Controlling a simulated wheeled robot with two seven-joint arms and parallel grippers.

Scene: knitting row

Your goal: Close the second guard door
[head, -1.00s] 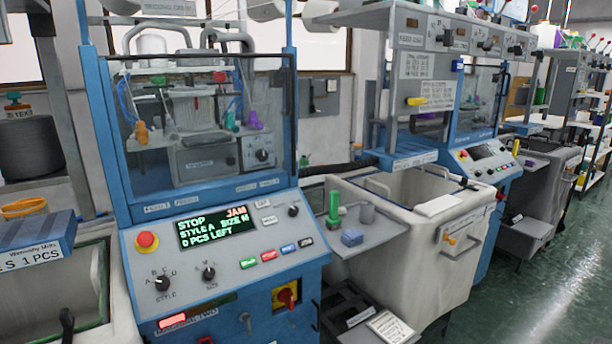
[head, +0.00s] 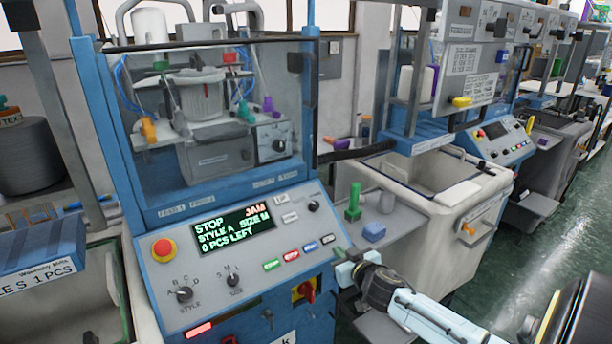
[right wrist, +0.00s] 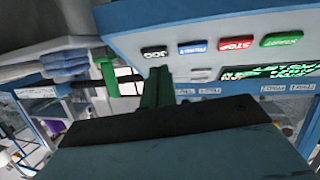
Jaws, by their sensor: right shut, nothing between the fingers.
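The near knitting machine has a clear guard front (head: 215,110) in a blue frame, above its sloping control panel. The clear front appears to stand across the opening. I cannot tell which part is the second guard door or whether it is fully closed. A black handle-like piece (head: 310,82) is at its right edge. The display (head: 233,231) reads STOP, JAM, STYLE A, SIZE M, 0 PCS LEFT. My right gripper (head: 343,258) is shut and empty by the panel's lower right edge, below and apart from the guard. My left gripper is out of view.
A cream bin (head: 450,225) stands beyond. A red emergency button (head: 163,250) is on the panel's left. Green floor is free at right.

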